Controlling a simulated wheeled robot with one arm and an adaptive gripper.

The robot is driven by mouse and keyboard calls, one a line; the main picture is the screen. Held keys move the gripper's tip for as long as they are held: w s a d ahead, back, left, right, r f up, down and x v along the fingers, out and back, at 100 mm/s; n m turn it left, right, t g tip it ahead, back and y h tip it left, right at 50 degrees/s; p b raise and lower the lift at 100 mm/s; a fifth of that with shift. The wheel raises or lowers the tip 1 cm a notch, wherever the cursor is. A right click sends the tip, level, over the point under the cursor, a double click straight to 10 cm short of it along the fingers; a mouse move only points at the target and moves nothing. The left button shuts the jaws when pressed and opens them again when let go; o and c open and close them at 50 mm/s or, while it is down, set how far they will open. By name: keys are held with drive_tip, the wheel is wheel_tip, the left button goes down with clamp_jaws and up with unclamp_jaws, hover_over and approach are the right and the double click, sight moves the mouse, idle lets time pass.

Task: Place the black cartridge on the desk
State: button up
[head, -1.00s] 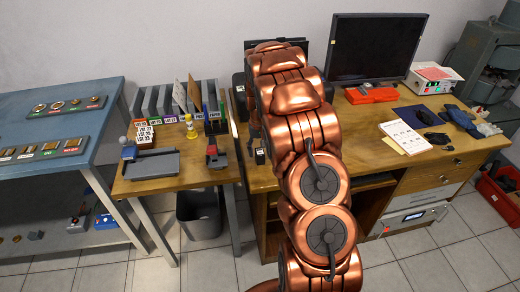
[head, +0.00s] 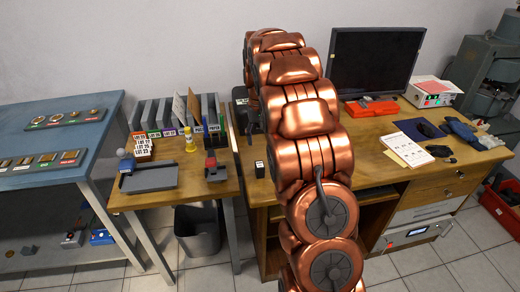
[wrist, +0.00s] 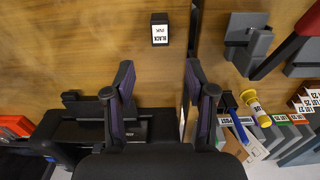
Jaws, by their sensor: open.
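The black cartridge (head: 260,169) is a small dark block with a white label. It rests on the wooden desk (head: 365,172) near its left edge in the head view. In the wrist view the cartridge (wrist: 160,31) shows its white label, which reads "BLACK INK". My gripper (wrist: 159,73) is open and empty, its two dark fingers apart. The cartridge lies beyond the fingertips, in line with the gap and not touching either finger.
A dark machine (wrist: 85,132) lies beyond the gripper on the desk. A side table (head: 190,187) at left holds a grey tray (head: 150,176), a red-and-black tool (head: 214,168), a yellow timer (head: 190,140) and upright folders. A monitor (head: 375,62) stands at the back.

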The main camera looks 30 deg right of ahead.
drive_tip(key=s+a+r+n, duration=0.1)
drive_tip(key=s+a+r, duration=0.2)
drive_tip(key=s+a, duration=0.5)
drive_tip(key=s+a+r+n, duration=0.1)
drive_tip(key=s+a+r, duration=0.3)
drive_tip(key=s+a, duration=0.35)
drive_tip(key=s+a+f+n+g, duration=0.1)
drive_tip(key=s+a, duration=0.3)
drive_tip(key=s, duration=0.7)
drive_tip(key=s+a+f+n, duration=0.1)
drive_tip(key=s+a, duration=0.3)
drive_tip(key=s, duration=0.7)
drive_tip(key=shift+s+a+f+n+g, duration=0.3)
drive_tip(key=shift+f+g, duration=0.1)
drive_tip(key=shift+f, duration=0.4)
